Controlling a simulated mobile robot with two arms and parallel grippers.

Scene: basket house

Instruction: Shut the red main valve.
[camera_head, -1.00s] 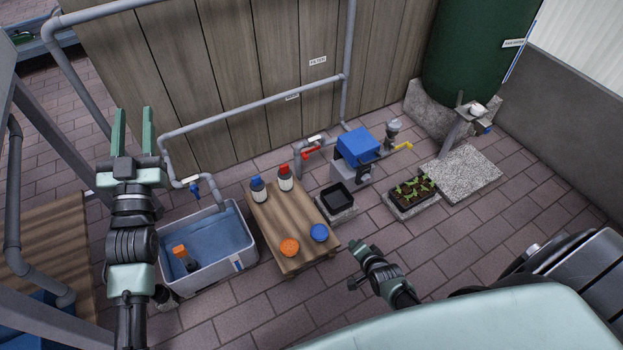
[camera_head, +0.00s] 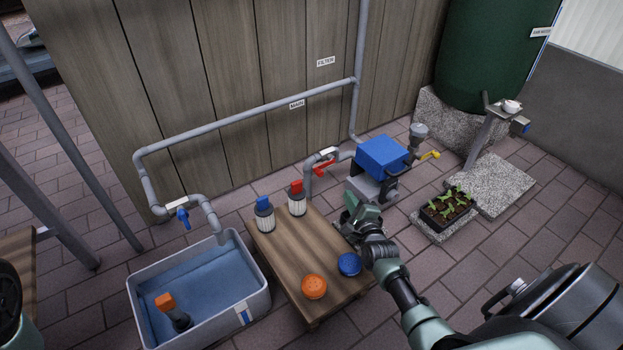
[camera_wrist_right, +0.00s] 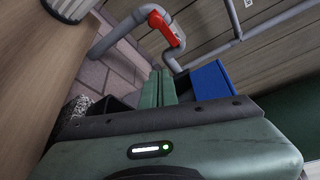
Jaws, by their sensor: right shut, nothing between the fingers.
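In the right wrist view the red lever (camera_wrist_right: 162,30) lies along the pipe, beyond the fingertips. My right gripper (camera_head: 352,211) is over the gap between the wooden table and the pump, short of the valve and apart from it. Its fingers (camera_wrist_right: 160,88) are together and empty. My left gripper is out of view; only a dark rounded part shows at the lower left edge.
The blue pump (camera_head: 382,157) with a yellow lever (camera_head: 430,155) stands right of the valve. Two bottles (camera_head: 297,200) and two lids stand on the wooden table (camera_head: 285,245). A blue-handled valve (camera_head: 183,217) hangs above the water tub (camera_head: 262,304). Seedlings (camera_head: 447,207) sit at right.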

